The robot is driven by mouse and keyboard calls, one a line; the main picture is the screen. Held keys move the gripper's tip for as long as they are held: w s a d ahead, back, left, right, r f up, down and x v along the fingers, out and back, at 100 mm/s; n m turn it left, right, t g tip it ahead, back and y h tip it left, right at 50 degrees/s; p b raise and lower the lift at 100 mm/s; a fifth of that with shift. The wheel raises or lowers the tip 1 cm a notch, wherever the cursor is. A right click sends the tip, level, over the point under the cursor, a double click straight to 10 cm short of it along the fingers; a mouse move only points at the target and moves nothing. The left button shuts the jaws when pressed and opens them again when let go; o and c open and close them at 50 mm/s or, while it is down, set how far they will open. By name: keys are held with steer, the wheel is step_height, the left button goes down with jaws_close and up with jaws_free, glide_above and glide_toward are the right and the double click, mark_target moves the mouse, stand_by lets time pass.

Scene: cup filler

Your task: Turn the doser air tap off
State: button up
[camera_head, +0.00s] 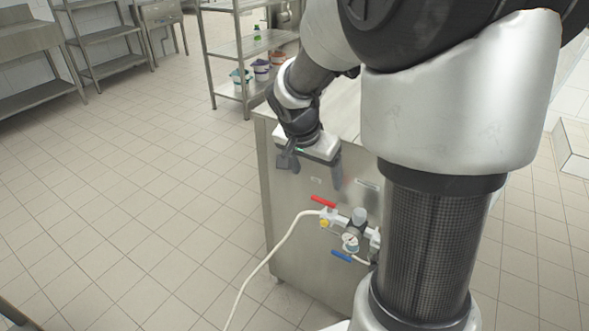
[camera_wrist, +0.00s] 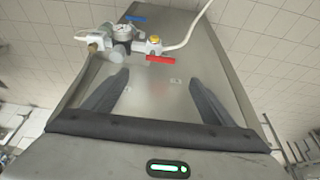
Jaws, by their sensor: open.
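A red lever handle (camera_head: 323,201) sits at the upper left of the air fittings on the steel cabinet's side. It also shows in the wrist view (camera_wrist: 160,59), lying crosswise beyond the fingertips. A blue lever handle (camera_head: 341,256) sits lower, below the gauge, and shows at the top of the wrist view (camera_wrist: 135,18). I cannot read which lever is labelled as the doser air tap. My gripper (camera_head: 312,172) is open and empty, above the red handle and apart from it. In the wrist view my gripper's fingers (camera_wrist: 158,80) point toward the fittings.
A pressure gauge (camera_head: 350,242) and regulator sit between the levers. A white hose (camera_head: 262,265) runs from the fittings to the floor. The steel cabinet (camera_head: 300,250) stands before me. A shelf rack (camera_head: 240,48) stands behind; tiled floor at left is clear.

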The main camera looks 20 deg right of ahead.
mark_target(323, 201)
steer(key=b+x, duration=0.3)
steer(key=x, duration=0.9)
steer(key=shift+f, duration=0.25)
steer(key=c, duration=1.1)
steer(key=shift+o, duration=0.2)
